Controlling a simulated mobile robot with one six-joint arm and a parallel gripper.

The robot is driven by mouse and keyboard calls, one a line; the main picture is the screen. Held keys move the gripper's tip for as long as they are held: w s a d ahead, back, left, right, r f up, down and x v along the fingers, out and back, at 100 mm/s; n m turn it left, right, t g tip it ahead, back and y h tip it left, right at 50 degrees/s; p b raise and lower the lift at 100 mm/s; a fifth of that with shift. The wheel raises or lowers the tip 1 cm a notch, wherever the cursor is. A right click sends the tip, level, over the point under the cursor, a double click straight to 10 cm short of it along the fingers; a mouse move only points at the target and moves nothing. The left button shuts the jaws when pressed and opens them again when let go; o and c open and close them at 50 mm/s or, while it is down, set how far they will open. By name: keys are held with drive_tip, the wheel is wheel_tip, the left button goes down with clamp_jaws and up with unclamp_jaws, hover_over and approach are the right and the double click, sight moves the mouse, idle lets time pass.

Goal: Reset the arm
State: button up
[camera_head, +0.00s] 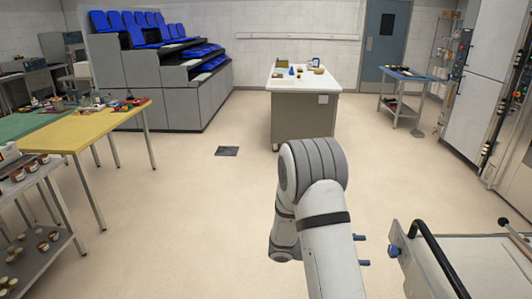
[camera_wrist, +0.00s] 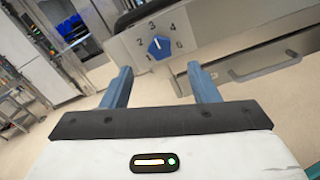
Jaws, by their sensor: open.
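My gripper (camera_wrist: 160,88) shows in the wrist view with its two blue fingers apart and nothing between them. Beyond the fingers is a steel panel with a blue dial (camera_wrist: 159,47) marked with numbers around it. A bar handle (camera_wrist: 265,68) is to the right of the dial, past the right finger. I cannot tell how far the fingertips are from the panel. In the head view my arm (camera_head: 318,200) rises from the bottom and bends at mid-picture. Only small blue finger parts (camera_head: 363,250) show past its right side.
A steel unit with a black handle (camera_head: 440,262) stands close at the lower right. A yellow-topped table (camera_head: 75,137) and a shelf rack (camera_head: 30,178) stand at left. A white-topped counter (camera_head: 303,82) is ahead. Tall ovens (camera_head: 490,75) line the right. The floor between is mostly clear.

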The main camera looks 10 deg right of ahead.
drive_tip(key=s+a+r+m+t+y, duration=0.4)
drive_tip(key=s+a+r+m+y, duration=0.1)
drive_tip(key=s+a+y, duration=0.3)
drive_tip(key=s+a+r+m+t+y, duration=0.3)
drive_tip(key=s+a+r+m+y, duration=0.3)
drive_tip(key=a, duration=0.5)
drive_tip(key=s+r+y, duration=0.1)
drive_tip(key=s+y, duration=0.1)
drive_tip(key=y, duration=0.1)
drive_tip(key=shift+r+m+t, duration=0.25)
drive_tip(key=shift+m+t, duration=0.05)
drive_tip(key=shift+t, duration=0.1)
drive_tip(key=shift+c, duration=0.2)
